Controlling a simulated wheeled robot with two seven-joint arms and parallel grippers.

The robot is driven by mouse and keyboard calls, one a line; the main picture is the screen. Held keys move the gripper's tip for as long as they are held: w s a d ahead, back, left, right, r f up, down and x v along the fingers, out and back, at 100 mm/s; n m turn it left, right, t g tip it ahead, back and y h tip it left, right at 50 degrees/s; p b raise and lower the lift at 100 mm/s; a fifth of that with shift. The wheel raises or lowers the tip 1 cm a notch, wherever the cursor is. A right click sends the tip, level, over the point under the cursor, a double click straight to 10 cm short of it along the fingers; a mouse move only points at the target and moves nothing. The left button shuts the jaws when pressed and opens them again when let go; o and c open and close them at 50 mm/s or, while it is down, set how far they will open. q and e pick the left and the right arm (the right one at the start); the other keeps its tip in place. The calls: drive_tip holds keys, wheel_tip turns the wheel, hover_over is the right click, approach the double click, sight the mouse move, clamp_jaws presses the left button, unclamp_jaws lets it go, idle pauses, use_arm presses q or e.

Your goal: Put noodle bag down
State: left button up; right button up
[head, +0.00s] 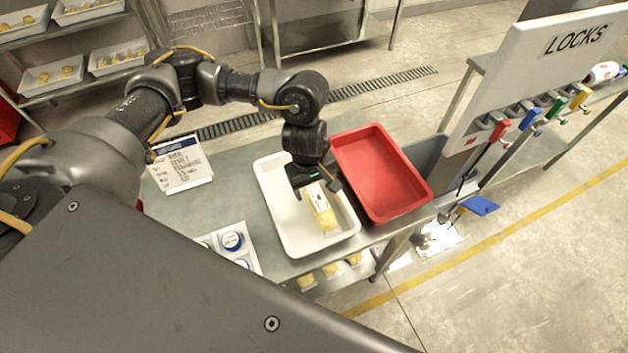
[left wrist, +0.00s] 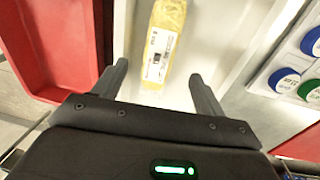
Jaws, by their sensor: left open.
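The noodle bag (head: 321,208) is a yellow pack with a white label, lying in the white tray (head: 277,208). The noodle bag also shows in the left wrist view (left wrist: 165,40), beyond the fingertips. My right gripper is not in view.
An empty red tray (head: 383,172) stands right beside the white tray. A printed sign card (head: 182,165) and a panel with round blue and green lids (head: 232,242) are on the metal table. A LOCKS board (head: 540,65) rises at the right.

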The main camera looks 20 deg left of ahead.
sight(313, 200)
use_arm(q)
drive_tip(key=r, duration=0.4)
drive_tip(key=shift+s+a+r+b, duration=0.2)
drive_tip(key=shift+b, duration=0.1)
